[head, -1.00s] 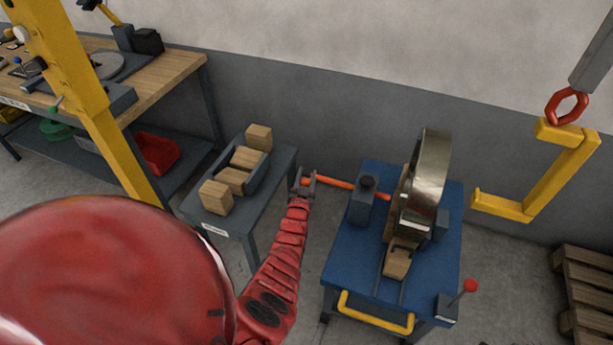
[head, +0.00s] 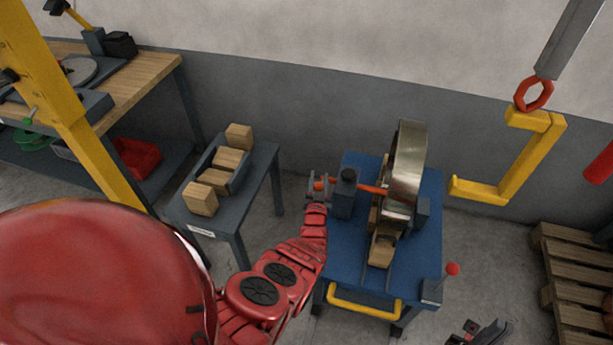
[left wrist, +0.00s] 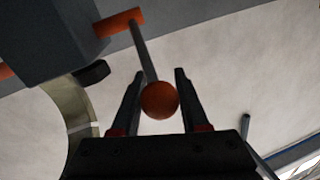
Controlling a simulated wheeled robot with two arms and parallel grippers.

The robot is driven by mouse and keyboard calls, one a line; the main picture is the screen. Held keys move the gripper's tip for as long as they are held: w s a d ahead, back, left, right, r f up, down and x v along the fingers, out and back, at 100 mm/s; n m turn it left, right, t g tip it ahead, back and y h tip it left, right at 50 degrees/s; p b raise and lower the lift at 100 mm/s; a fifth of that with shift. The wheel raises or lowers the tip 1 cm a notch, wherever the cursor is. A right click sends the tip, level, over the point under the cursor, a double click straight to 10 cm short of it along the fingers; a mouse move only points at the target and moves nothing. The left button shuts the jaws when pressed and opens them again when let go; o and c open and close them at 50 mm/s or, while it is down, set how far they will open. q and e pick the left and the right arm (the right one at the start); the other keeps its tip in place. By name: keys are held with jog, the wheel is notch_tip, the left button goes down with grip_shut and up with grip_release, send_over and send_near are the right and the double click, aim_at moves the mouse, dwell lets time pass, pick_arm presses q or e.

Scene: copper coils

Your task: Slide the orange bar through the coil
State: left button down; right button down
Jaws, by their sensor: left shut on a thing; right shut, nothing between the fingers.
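The orange bar (head: 372,189) lies about level in the head view, running through or past a dark post (head: 345,196) on a blue cart. Its right end meets the left side of the metal coil (head: 408,165); I see no bar beyond the coil. My left gripper (head: 316,187) is shut at the bar's left end, close to the post. In the left wrist view its fingers (left wrist: 158,95) flank an orange ball (left wrist: 160,100) on a grey rod joined to the orange bar end (left wrist: 120,21). My right gripper (head: 472,328) is shut and empty at the bottom edge.
The coil stands on wooden blocks on the blue cart (head: 345,265), which has a yellow handle (head: 365,303). A small table (head: 240,200) with wooden blocks stands left. A yellow hook (head: 530,165) hangs right of the coil, above a pallet (head: 575,270).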

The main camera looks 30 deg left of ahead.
aim_at(337, 192)
pick_arm(q)
jog(key=shift+w+d+f+b, duration=0.1)
jog(key=shift+w+d+b, duration=0.15)
jog(key=shift+d, duration=0.75)
jog(key=shift+w+d+r+b, duration=0.1)
jog(key=shift+w+d+b, duration=0.1)
jog(key=shift+d, duration=0.85)
jog(key=shift+w+d+f+b, duration=0.15)
jog(key=shift+w+d, duration=0.1)
jog(key=shift+d, duration=0.85)
jog(key=c, duration=0.7)
grip_release()
jog(key=shift+o, duration=1.3)
jog(key=shift+w, duration=0.1)
jog(key=p+v, duration=0.5)
jog(key=v, duration=1.2)
jog(key=shift+s, duration=0.25)
